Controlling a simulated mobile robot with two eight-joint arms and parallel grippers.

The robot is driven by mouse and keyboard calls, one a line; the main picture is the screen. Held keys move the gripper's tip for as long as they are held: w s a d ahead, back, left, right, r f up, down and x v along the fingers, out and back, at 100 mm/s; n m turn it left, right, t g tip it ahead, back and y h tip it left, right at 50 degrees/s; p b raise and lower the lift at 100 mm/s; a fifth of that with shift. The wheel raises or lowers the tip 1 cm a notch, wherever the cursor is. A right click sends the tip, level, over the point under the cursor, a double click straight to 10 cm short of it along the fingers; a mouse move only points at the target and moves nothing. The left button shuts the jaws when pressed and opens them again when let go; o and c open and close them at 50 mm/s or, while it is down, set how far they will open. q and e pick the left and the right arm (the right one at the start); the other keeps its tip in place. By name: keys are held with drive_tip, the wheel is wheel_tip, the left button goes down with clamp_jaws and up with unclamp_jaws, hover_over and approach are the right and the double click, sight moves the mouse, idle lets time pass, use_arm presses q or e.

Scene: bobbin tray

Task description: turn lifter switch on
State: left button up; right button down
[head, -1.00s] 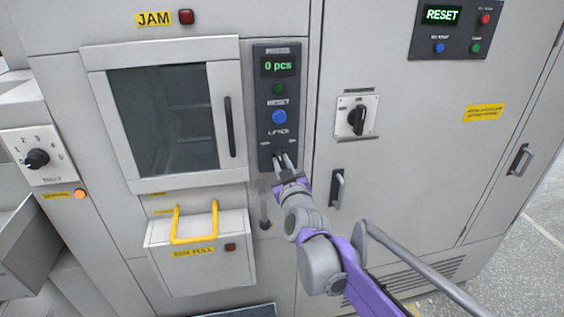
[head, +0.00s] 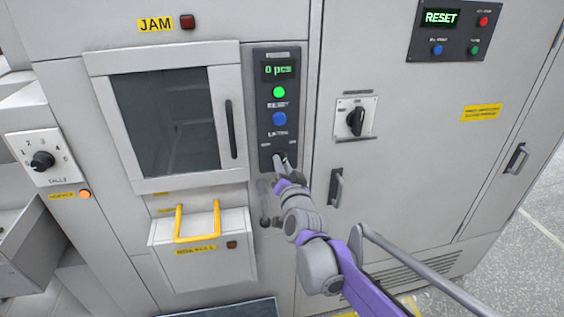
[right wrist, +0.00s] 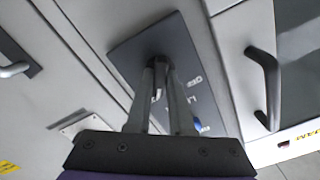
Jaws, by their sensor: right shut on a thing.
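The lifter switch is a dark knob (right wrist: 157,60) low on the dark control panel (head: 265,130), under the "LIFTER" label. My right gripper (head: 280,165) is at this switch, and its fingers mostly hide the knob in the head view. In the right wrist view my right gripper (right wrist: 160,78) is shut on the knob, one finger on each side. The green lamp (head: 279,92) on the panel is lit bright, and the display (head: 279,69) above it reads "0 pcs". My left gripper is not in view.
A blue button (head: 279,118) sits above the switch. A glazed door (head: 165,120) with a dark handle is to the left, a rotary switch (head: 355,120) to the right. A box with a yellow handle (head: 198,222) juts out below left.

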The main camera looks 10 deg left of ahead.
drive_tip(key=shift+m, duration=0.6)
drive_tip(key=c, duration=0.8)
unclamp_jaws()
drive_tip(key=b+v, duration=0.1)
drive_tip(key=v, duration=1)
drive_tip(key=shift+a, duration=0.1)
